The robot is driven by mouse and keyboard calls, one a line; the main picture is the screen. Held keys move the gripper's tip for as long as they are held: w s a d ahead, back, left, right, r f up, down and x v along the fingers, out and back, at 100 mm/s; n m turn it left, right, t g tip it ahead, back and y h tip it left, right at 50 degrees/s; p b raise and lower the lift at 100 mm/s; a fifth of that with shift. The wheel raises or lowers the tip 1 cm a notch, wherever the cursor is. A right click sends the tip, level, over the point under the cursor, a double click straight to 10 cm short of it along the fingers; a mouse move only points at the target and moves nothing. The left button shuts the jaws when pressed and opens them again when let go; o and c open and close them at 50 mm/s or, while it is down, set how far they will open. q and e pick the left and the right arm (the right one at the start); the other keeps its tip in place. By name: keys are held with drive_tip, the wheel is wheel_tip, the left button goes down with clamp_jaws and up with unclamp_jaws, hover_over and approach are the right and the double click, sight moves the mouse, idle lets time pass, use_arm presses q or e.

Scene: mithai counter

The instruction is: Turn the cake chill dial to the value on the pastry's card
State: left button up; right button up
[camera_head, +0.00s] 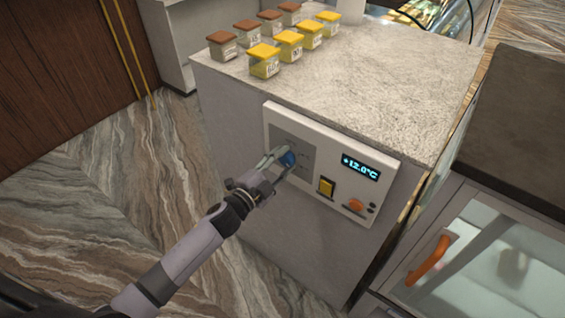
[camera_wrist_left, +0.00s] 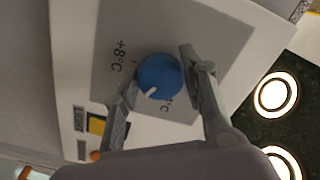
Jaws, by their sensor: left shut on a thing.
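The blue dial (camera_head: 289,158) sits on the grey plate of a white control panel (camera_head: 333,143) on the counter's front. My left gripper (camera_head: 280,164) is shut on the dial. In the left wrist view the dial (camera_wrist_left: 160,77) lies between the two fingers (camera_wrist_left: 157,85), and its white pointer slants to the lower left in the picture. A "+8°C" mark shows beside the dial; another mark is partly hidden. The panel's display (camera_head: 361,167) reads +12.0°C. I see no pastry card that I can make out. My right gripper is not in view.
The panel also has a yellow switch (camera_head: 327,186) and an orange knob (camera_head: 355,205). Several labelled jars with brown or yellow lids, such as one yellow-lidded jar (camera_head: 264,64), stand on the countertop (camera_head: 370,95). A glass-fronted cabinet with an orange handle (camera_head: 428,261) is at the lower right.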

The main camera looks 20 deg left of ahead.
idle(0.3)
use_arm(q)
drive_tip(key=o, duration=1.2)
drive_tip(key=shift+c, duration=0.2)
drive_tip(key=v, duration=1.2)
